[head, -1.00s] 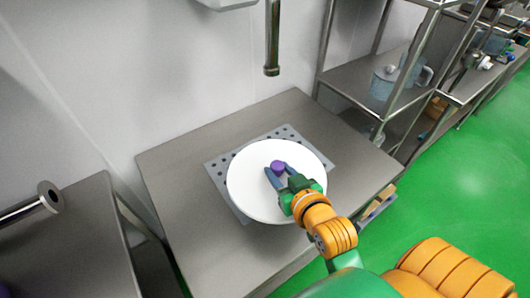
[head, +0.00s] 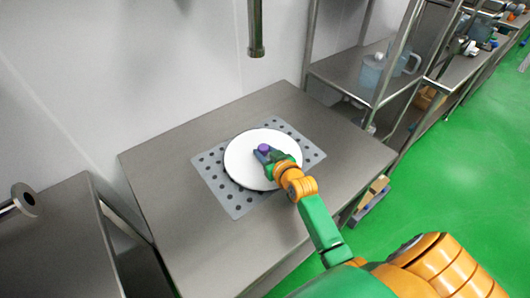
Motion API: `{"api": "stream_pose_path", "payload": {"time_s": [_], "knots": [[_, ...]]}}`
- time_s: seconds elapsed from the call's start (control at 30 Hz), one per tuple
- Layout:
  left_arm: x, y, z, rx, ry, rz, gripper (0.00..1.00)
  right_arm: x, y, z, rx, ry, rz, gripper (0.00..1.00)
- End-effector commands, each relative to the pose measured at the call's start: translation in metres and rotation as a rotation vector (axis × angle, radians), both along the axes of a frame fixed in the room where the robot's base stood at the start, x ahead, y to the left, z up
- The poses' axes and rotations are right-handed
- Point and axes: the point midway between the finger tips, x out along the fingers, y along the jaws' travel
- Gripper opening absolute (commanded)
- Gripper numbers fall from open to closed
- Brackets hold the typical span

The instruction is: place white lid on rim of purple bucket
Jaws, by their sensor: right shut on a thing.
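The white lid (head: 243,164) is a round flat disc with a small purple knob (head: 263,149) at its middle. My right gripper (head: 265,154) is shut on the knob from the lower right. The lid is over the grey perforated mat (head: 238,203) on the steel table; I cannot tell whether it touches the mat or is slightly above it. The purple bucket is not seen in the head view. My left gripper is not in view.
The steel table (head: 180,190) is bare around the mat. A second steel table (head: 55,250) stands at the left, across a gap. A metal pipe (head: 256,30) hangs above the back edge. A shelf rack (head: 345,70) with a clear pitcher (head: 371,72) stands at the right.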

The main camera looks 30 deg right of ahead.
Motion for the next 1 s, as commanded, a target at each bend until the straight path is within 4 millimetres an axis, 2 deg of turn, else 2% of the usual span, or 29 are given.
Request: {"api": "stream_pose_path", "payload": {"time_s": [0.07,0.1,0.2,0.57,0.67,0.9,1.0], "knots": [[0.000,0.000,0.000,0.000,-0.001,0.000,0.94,0.000,0.000,0.000,0.000,0.000,0.000,0.00],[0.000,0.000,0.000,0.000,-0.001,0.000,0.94,0.000,0.000,0.000,0.000,0.001,0.000,0.48],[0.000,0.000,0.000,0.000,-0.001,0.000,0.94,0.000,0.000,0.000,0.000,0.001,0.000,0.70],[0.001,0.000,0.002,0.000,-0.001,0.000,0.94,-0.006,0.001,0.002,0.000,0.003,0.000,0.70],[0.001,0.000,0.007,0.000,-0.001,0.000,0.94,-0.022,0.002,0.010,0.000,0.003,0.000,0.70],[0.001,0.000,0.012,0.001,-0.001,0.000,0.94,-0.080,0.008,0.033,-0.001,0.004,0.002,0.70],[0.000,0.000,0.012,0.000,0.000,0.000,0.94,-0.098,0.009,0.040,-0.001,0.004,0.002,0.70]]}}
